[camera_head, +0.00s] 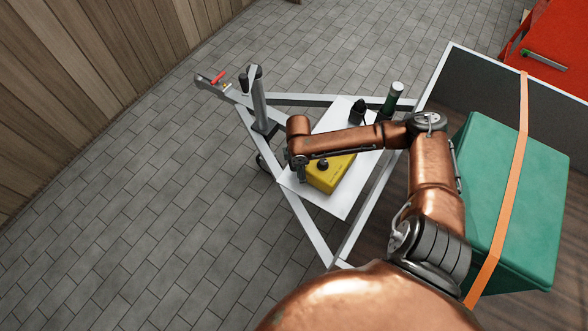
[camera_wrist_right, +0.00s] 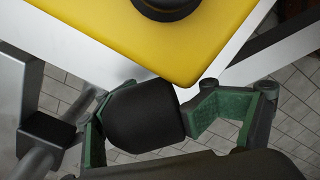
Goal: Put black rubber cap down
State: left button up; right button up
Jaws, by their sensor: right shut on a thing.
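The black rubber cap (camera_wrist_right: 145,115) is between the two green fingers of my right gripper (camera_wrist_right: 146,122) in the right wrist view, which is shut on it. The cap is beside a corner of the yellow box (camera_wrist_right: 215,45), near the edge of the white board (camera_wrist_right: 80,48). Its height above the board cannot be told. In the head view my right gripper (camera_head: 296,168) is just left of the yellow box (camera_head: 330,178); the cap is not clear there. My left gripper is not in view.
The white board (camera_head: 345,203) lies on a trailer drawbar frame (camera_head: 290,210). A black knob (camera_head: 322,165) tops the yellow box. A strapped green box (camera_head: 520,190) is at right.

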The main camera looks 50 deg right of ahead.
grip_shut()
jog(key=shift+r, duration=0.3)
jog(key=shift+w+f, duration=0.1)
jog(key=shift+f, duration=0.35)
jog(key=shift+f, duration=0.1)
jog(key=o, duration=1.1)
grip_release()
jog(key=shift+o, duration=0.2)
